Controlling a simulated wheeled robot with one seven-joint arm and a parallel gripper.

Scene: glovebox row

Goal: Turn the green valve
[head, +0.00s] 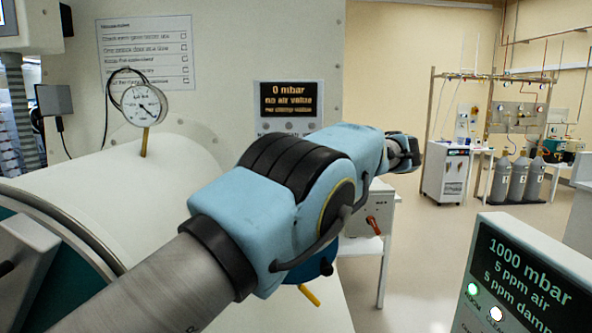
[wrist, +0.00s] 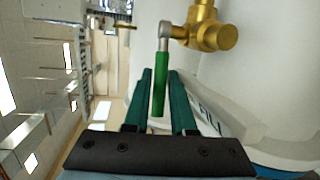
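The green valve handle (wrist: 159,84) is a straight green lever on a grey metal stem, joined to a brass valve body (wrist: 208,32) in the wrist view. My gripper (wrist: 160,74) has two teal fingers, one on each side of the green lever. Narrow gaps show between the lever and the fingers, so the gripper looks open around it. The lever's free end reaches back between the fingers towards the palm. In the head view I cannot make out the green valve or my fingertips; my arm covers that area.
A white chamber (head: 165,185) with a round gauge (head: 144,104) is at left. A dark display (head: 289,100) reads "0 mbar". Another display (head: 530,270) at lower right reads "1000 mbar". A red handle (head: 374,225) is beyond my arm.

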